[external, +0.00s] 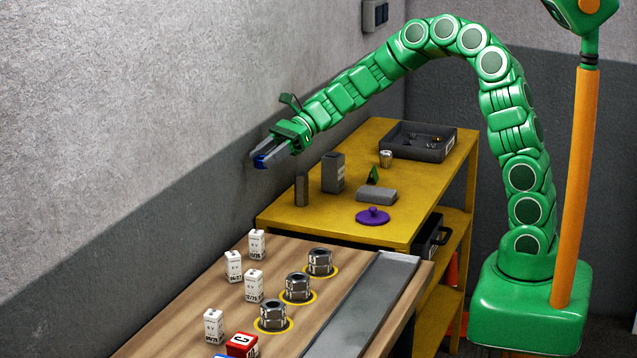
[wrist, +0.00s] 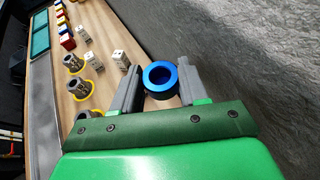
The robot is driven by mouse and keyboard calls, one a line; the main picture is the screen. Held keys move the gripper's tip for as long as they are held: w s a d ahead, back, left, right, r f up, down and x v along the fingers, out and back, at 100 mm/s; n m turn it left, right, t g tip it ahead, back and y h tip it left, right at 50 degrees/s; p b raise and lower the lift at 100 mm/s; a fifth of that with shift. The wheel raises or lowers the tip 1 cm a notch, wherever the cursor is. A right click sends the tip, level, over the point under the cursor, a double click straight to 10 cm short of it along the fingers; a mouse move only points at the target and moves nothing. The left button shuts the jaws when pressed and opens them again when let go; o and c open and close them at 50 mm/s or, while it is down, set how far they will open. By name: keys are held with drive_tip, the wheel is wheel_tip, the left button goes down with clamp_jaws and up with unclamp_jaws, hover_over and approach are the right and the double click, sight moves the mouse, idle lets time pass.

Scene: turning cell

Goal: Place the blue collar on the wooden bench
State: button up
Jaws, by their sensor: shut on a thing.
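My gripper (external: 266,158) is shut on the blue collar (external: 261,162) and holds it in the air near the wall. In the wrist view the blue collar (wrist: 160,80) is a ring with an open bore, between the two grey fingers of my gripper (wrist: 160,84). The wooden bench (external: 180,318) is at the lower left in the external view, below and nearer the camera than my gripper. The wooden bench also shows at the left in the wrist view (wrist: 93,46). The collar is apart from the bench.
On the bench stand metal nut-like parts (external: 297,287) on yellow rings, several white labelled blocks (external: 253,285), a red block (external: 242,344) and a grey strip (external: 365,300). A yellow table (external: 430,180) behind holds a dark tray (external: 418,140), grey blocks (external: 333,172) and a purple knobbed disc (external: 372,216).

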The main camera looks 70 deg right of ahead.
drive_tip(key=s+a+f+n+g, duration=0.15)
drive_tip(key=s+a, duration=0.25)
drive_tip(key=a, duration=1)
drive_tip(key=s+a+f+n+g+y, duration=0.1)
drive_tip(key=s+a+f+g, duration=0.15)
drive_tip(key=a, duration=1.05)
drive_tip(key=s+a+f+n+g, duration=0.15)
drive_tip(key=s+a, duration=0.35)
drive_tip(key=a, duration=0.9)
hover_over(160, 342)
drive_tip(key=s, duration=0.1)
drive_tip(key=shift+t, duration=0.35)
drive_tip(key=f, duration=0.8)
drive_tip(key=shift+d, duration=0.35)
drive_tip(key=shift+w+a+f, duration=0.35)
drive_tip(key=shift+a+f, duration=0.05)
drive_tip(key=shift+f, duration=1.8)
drive_tip(key=o, duration=1.3)
drive_tip(key=shift+f, duration=0.1)
drive_tip(key=shift+c, duration=0.2)
